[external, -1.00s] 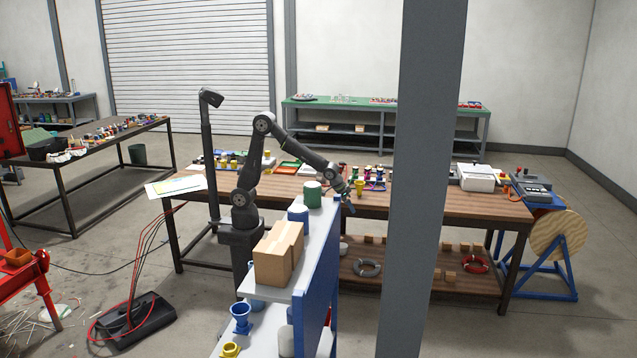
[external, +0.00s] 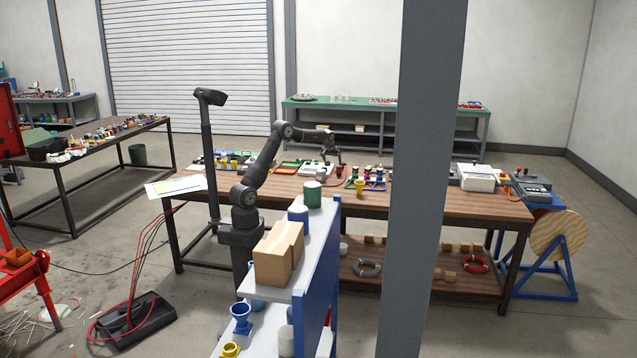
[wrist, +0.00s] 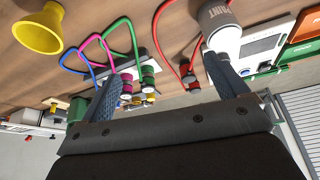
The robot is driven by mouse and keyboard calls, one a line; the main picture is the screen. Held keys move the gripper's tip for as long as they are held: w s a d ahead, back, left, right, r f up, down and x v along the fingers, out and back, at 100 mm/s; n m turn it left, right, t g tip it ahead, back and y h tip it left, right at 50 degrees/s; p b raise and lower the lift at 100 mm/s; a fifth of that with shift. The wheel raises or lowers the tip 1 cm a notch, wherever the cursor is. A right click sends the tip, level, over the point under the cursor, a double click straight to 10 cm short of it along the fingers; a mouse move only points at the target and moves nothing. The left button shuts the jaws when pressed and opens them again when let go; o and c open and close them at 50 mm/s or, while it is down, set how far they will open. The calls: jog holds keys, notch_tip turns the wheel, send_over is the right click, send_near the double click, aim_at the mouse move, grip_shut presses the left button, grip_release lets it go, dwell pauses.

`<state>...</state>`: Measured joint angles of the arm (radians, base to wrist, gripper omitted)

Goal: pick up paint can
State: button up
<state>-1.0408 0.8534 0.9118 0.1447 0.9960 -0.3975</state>
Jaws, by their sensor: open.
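The paint can (wrist: 221,24) is a grey and white can with "PAINT" lettering. It shows at the top of the wrist view, right of centre, partly cut off by the frame edge. My gripper (wrist: 158,80) is open, with nothing held between its fingers. The tip of its right-hand finger overlaps the lower left of the can in the picture; I cannot tell whether they touch. The can is not between the fingers. In the external view my gripper (external: 335,158) is over the wooden workbench (external: 440,202), and the can is too small to make out surely.
A yellow funnel (wrist: 40,30) stands at the wrist view's upper left. Coloured cables with small spools (wrist: 148,76) and a red cable (wrist: 180,50) lie close by. A white device (wrist: 262,42) is beside the can. A shelf with a cardboard box (external: 278,254) stands in front of the bench.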

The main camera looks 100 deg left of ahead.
jog(key=n, duration=0.2)
send_near(322, 171)
jog(key=shift+g, duration=0.3)
jog(key=x, duration=0.8)
jog(key=shift+w+a+r, duration=0.15)
jog(key=shift+a, duration=0.05)
jog(key=shift+s+x, duration=0.2)
jog(key=shift+x, duration=1.2)
jog(key=shift+s+x, duration=0.2)
jog(key=shift+x, duration=1.2)
jog(key=shift+d, duration=0.1)
jog(key=c, duration=1.3)
jog(key=shift+c, duration=0.2)
